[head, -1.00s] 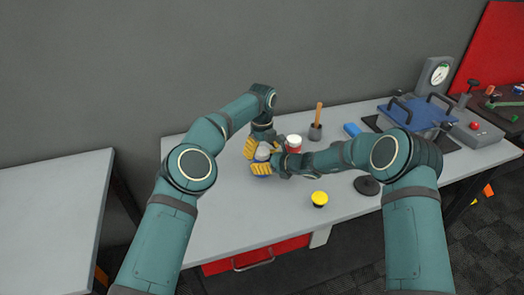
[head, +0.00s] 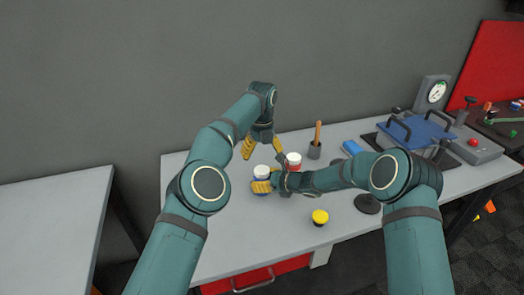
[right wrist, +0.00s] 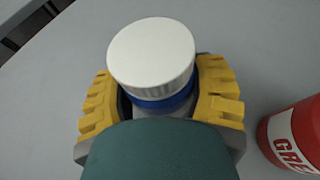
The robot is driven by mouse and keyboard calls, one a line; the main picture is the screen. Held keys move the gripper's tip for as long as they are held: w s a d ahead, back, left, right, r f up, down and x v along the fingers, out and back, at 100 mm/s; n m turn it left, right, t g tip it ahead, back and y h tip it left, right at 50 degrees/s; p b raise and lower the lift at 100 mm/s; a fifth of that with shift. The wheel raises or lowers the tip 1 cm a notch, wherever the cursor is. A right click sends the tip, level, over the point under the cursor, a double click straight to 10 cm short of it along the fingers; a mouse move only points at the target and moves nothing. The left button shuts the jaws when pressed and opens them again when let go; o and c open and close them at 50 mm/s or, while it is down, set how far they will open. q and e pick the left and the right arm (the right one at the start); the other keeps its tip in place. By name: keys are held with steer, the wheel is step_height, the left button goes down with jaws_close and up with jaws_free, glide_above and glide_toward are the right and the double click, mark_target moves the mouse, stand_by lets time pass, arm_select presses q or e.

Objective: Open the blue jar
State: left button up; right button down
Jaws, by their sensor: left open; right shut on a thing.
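The blue jar (right wrist: 165,104) stands on the bench with its white lid (right wrist: 150,52) on top. In the right wrist view the lid looks slightly tilted and off-centre over the blue body; I cannot tell whether it is loose. My right gripper (right wrist: 160,95) is shut on the blue jar, its yellow fingers on both sides of the body below the lid. In the head view the white lid (head: 262,171) shows above the yellow finger. My left gripper (head: 264,152) is open and empty, just above and behind the lid, apart from it.
A red grease jar with a white lid (head: 294,160) stands close beside the blue jar. A yellow-topped knob (head: 320,216) is in front, and a cup with a wooden handle (head: 315,150) is behind. The bench's left part (head: 215,245) is clear.

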mark_target(262, 169)
arm_select(q)
steer(key=shift+f, duration=3.5)
steer(key=c, duration=1.3)
steer(key=shift+n, duration=1.7)
steer(key=o, duration=1.2)
steer(key=shift+o, duration=0.2)
steer(key=shift+r, duration=0.1)
